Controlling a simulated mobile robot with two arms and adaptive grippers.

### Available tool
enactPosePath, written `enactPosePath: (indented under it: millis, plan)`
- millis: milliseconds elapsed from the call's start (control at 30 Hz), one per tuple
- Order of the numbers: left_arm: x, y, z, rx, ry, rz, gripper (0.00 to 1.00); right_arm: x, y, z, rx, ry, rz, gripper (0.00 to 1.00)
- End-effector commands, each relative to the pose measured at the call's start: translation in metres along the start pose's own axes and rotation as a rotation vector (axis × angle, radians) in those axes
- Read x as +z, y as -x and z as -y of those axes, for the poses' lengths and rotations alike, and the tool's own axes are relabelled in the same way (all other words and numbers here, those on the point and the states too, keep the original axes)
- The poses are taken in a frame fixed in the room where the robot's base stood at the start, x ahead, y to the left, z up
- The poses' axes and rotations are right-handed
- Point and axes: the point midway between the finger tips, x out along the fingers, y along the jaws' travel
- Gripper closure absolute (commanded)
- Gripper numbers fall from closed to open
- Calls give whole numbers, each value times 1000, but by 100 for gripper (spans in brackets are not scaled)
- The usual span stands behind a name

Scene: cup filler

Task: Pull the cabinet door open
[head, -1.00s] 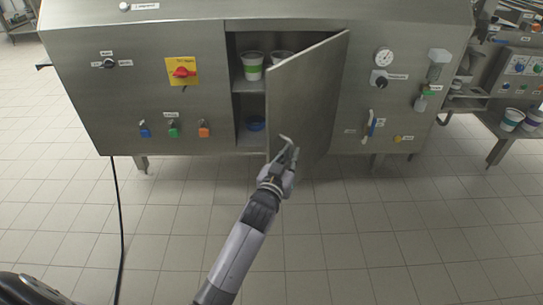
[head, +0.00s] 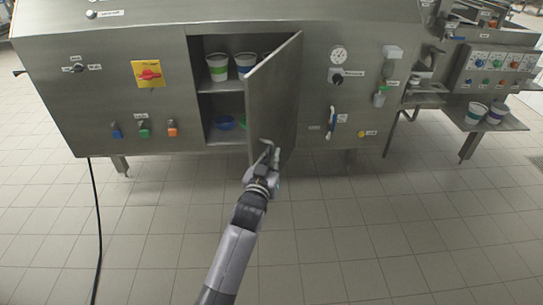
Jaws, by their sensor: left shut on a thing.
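The steel cabinet door (head: 277,90) stands ajar, hinged on its right side and swung out toward me. My left gripper (head: 266,160) is shut at the door's lower free edge; its fingers hide the exact part they hold. The open cabinet (head: 209,108) shows to the left of the door. Inside, cups with green (head: 217,69) and blue (head: 244,66) bands stand on the upper shelf, and a blue bowl (head: 224,123) sits below. The door hides the right part of the interior. My right gripper is not in view.
The cabinet front carries a red and yellow switch (head: 149,74), several coloured buttons and a gauge (head: 338,54). A side table (head: 478,120) with cups stands at the right. A black cable (head: 96,230) runs down the left. The tiled floor before the cabinet is clear.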

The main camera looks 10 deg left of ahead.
Motion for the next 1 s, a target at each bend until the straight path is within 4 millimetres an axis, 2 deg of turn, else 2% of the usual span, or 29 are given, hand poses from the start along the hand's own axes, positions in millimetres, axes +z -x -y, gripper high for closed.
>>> enactPosePath:
  millis: [67, 100, 233, 633, 767, 1000]
  plan:
    - [-5, -1, 0, 0, -3, -10, 100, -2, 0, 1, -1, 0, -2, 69]
    - [-5, -1, 0, 0, -3, -10, 91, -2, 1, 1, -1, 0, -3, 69]
    - [-4, -1, 0, 0, -2, -8, 82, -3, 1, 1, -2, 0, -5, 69]
    - [0, 6, 0, -1, 0, -2, 82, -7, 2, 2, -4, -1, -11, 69]
    - [0, 24, 1, -1, 0, -1, 82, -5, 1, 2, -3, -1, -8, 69]
    - [0, 75, 0, 0, -1, -2, 82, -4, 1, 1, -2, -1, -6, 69]
